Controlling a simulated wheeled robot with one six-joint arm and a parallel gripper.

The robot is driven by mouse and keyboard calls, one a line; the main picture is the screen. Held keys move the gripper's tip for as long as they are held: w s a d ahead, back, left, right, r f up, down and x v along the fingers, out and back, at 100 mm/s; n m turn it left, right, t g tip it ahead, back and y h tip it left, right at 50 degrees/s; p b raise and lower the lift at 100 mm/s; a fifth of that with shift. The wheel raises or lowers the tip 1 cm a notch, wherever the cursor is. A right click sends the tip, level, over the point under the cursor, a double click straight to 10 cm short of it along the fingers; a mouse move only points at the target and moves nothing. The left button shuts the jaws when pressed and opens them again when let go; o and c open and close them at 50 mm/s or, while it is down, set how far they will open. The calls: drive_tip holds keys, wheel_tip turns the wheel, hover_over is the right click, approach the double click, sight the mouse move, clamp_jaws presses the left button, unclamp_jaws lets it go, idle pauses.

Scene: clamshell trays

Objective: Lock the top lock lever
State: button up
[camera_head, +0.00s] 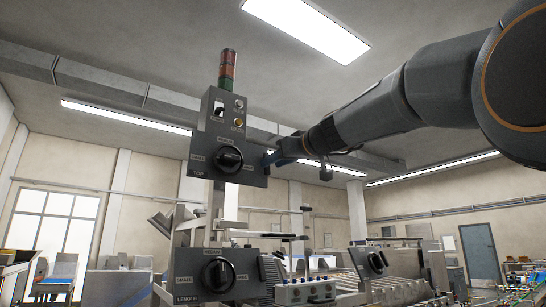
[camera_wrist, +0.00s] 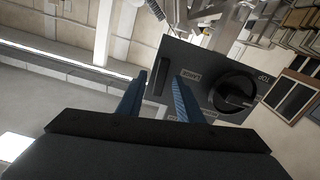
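The TOP control panel (camera_head: 250,178) is a grey plate with a black round dial (camera_head: 229,158), high on a post. It also shows in the wrist view (camera_wrist: 210,62), with its dial (camera_wrist: 232,93) to the right of my fingers. A dark narrow bar (camera_wrist: 160,66) lies along the panel's near edge, between my fingertips in the picture; it may be the top lock lever, but I cannot tell for sure. My gripper (camera_head: 268,159) is at the panel's right edge. In the wrist view its two blue fingers (camera_wrist: 162,75) are apart, with no grip visible. Contact with the bar cannot be told.
A signal light (camera_head: 228,70) stands on the upper box above the panel. The LENGTH panel (camera_head: 240,285) with its own dial is below. Another dial panel (camera_head: 374,262) and machine parts are at lower right. Open air lies right of the TOP panel, below my arm.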

drive_tip(key=shift+p+x, duration=0.3)
drive_tip(key=shift+x, duration=0.55)
drive_tip(key=shift+c, duration=0.2)
clamp_jaws()
drive_tip(key=shift+s+a+m+b, duration=0.1)
drive_tip(key=shift+a+m+b, duration=0.1)
drive_tip(key=shift+m+b, duration=1)
